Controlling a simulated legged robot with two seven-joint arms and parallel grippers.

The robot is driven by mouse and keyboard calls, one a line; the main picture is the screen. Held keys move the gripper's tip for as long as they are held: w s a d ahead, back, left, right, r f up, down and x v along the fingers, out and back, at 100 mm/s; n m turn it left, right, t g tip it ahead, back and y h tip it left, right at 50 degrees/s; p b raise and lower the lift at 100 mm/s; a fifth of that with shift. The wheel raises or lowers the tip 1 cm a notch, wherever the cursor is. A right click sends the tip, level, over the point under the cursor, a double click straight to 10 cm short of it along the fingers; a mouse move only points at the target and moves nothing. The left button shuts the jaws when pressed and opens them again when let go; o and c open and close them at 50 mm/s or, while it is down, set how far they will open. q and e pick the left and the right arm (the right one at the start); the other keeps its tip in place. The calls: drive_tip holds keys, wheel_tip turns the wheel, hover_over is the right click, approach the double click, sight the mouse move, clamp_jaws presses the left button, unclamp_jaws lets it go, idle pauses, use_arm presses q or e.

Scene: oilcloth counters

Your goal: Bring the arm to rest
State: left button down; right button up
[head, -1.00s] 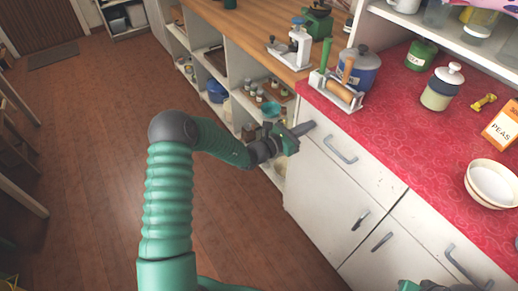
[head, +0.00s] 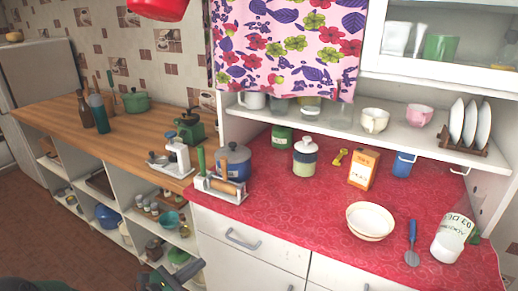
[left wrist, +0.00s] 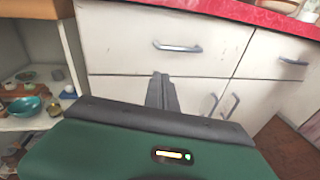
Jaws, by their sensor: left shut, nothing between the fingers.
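My left gripper (head: 166,278) is at the bottom edge of the head view, in front of the open shelves and left of the white drawers. In the left wrist view its fingers (left wrist: 162,90) are together with nothing between them. They point toward the white cabinet front (left wrist: 125,55) and look apart from it. Part of my left arm shows dark at the bottom left of the head view. My right gripper is not in view.
The red counter (head: 290,215) holds a white bowl (head: 369,222), a blue pot (head: 233,162), a tin and a box. The wooden counter (head: 60,118) lies to the left, above open shelves holding a teal bowl (left wrist: 24,106). Drawer handles (left wrist: 178,48) stick out.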

use_arm(q)
drive_tip(key=s+d+f+m+g+h, duration=0.2)
drive_tip(key=s+d+f+m+g, duration=0.1)
drive_tip(key=s+d+m+g, duration=0.65)
drive_tip(key=s+f+m+g+y, duration=0.2)
drive_tip(key=s+m+g+y, duration=0.35)
drive_tip(key=s+m, duration=0.7)
drive_tip(key=a+r+m+t+y+p, duration=0.2)
drive_tip(key=r+m+y+p, duration=0.1)
drive_tip(key=r+p, duration=0.4)
drive_tip(key=a+r+m+t+y+p, duration=0.1)
drive_tip(key=a+r+m+y+p, duration=0.2)
drive_tip(key=r+p, duration=0.4)
wheel_tip(320, 180, up, 3)
drive_tip(key=shift+s+a+r+t, duration=0.15)
drive_tip(key=shift+s+r+t, duration=0.05)
drive_tip(key=shift+s+t, duration=0.2)
drive_tip(key=shift+w, duration=0.1)
